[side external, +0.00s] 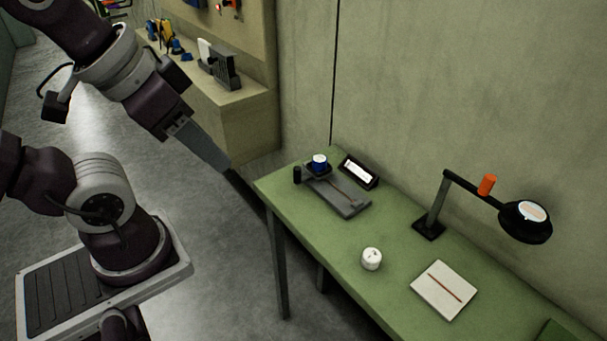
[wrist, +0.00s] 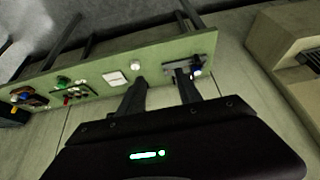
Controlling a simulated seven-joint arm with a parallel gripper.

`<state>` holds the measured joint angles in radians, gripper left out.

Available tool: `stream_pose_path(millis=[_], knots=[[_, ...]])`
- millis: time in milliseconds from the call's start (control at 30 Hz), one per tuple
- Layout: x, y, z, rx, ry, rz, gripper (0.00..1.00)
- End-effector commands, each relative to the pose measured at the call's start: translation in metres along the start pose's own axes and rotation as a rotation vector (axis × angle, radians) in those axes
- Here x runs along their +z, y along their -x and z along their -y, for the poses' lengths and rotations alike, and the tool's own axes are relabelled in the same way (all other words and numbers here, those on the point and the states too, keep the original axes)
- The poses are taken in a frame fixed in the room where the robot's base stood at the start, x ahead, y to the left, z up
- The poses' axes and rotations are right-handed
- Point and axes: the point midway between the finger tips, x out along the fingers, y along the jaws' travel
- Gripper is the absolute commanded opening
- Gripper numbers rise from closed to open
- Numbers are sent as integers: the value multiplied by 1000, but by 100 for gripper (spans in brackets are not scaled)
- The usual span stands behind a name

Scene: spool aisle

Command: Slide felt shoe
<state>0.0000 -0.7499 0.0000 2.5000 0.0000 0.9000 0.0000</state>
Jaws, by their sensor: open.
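A grey slide plate (side external: 338,193) with a thin brown line along it lies at the far left end of the green table. A small blue-and-white round piece (side external: 320,162) sits on a dark block at the plate's far end; I cannot tell whether this is the felt shoe. The plate shows small in the wrist view (wrist: 178,65), with the blue piece (wrist: 196,71) at its right. My gripper (side external: 212,153) hangs in the air left of the table, well apart from the plate. In the wrist view its two fingers (wrist: 160,82) are spread and empty.
A black cylinder (side external: 297,175) and a tilted display (side external: 358,172) flank the plate. A white round pot (side external: 371,259), a white pad with a red line (side external: 443,288) and a black lamp (side external: 525,222) stand nearer. A tan bench (side external: 235,115) is behind.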

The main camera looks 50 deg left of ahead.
Motion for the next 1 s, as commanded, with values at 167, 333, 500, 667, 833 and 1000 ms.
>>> stream_pose_path(millis=[167,333,500,667,833,1000], knots=[[-4,-3,2,-10,-4,6,41],[-56,-56,29,-95,-88,94,41],[-100,-157,83,-63,-198,180,41],[-106,-242,128,39,-220,160,41],[-105,-284,150,92,-205,106,41],[-102,-308,150,100,-205,98,41]])
